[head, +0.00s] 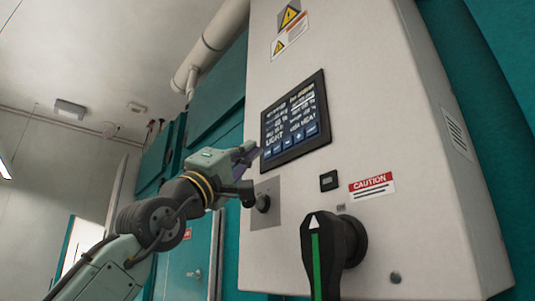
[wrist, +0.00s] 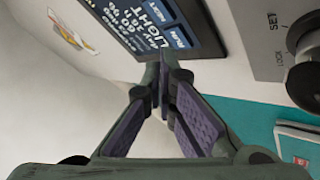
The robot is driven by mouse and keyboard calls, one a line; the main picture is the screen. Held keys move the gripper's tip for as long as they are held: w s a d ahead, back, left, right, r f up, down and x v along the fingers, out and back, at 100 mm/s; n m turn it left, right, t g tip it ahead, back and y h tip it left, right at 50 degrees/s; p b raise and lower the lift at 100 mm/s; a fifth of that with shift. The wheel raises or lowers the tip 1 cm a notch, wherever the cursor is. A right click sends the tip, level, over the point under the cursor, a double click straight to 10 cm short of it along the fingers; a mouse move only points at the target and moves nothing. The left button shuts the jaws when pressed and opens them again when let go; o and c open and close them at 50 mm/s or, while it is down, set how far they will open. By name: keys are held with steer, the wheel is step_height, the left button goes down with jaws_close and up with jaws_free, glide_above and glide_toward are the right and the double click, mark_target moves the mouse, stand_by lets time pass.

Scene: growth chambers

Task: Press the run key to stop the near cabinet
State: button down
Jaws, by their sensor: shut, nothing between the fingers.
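The near cabinet's control box (head: 375,120) is a pale panel that fills the right of the head view. My gripper (head: 251,151) is shut and empty, at the screen's lower left edge in the head view.
A SET/LOCK key switch (head: 262,203) sits below my gripper. A large black rotary handle (head: 325,250) with a green stripe juts out at lower right. A caution label (head: 371,186) and small black square (head: 329,181) lie between. Teal cabinets (head: 215,115) stand behind.

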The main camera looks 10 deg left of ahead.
steer(key=s+a, duration=0.1)
steer(key=s, duration=0.1)
steer(key=s+a, duration=0.2)
stand_by(0.4)
stand_by(0.6)
